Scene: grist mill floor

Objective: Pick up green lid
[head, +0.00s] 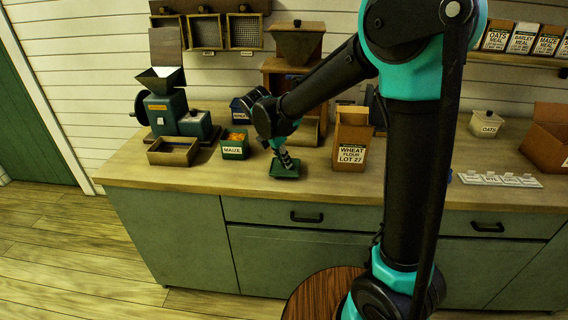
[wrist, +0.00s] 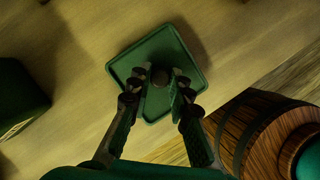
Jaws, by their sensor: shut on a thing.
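The green lid (head: 284,171) is a flat, square piece near the counter's front edge in the head view. In the wrist view the lid (wrist: 187,62) shows a raised rim and a dark round knob (wrist: 160,77) near its middle. My gripper (head: 286,160) comes down on the lid from above. In the wrist view my gripper (wrist: 160,80) has its two fingertips on either side of the knob, shut on it. I cannot tell whether the lid rests on the counter or is slightly above it.
An open green box (head: 234,147) labelled MAIZE stands left of the lid. A paper bag (head: 352,142) labelled WHEAT FLOUR LOT 27 stands to its right. A wooden tray (head: 173,158) and a mill (head: 168,112) are further left. A barrel (wrist: 245,125) stands below the counter edge.

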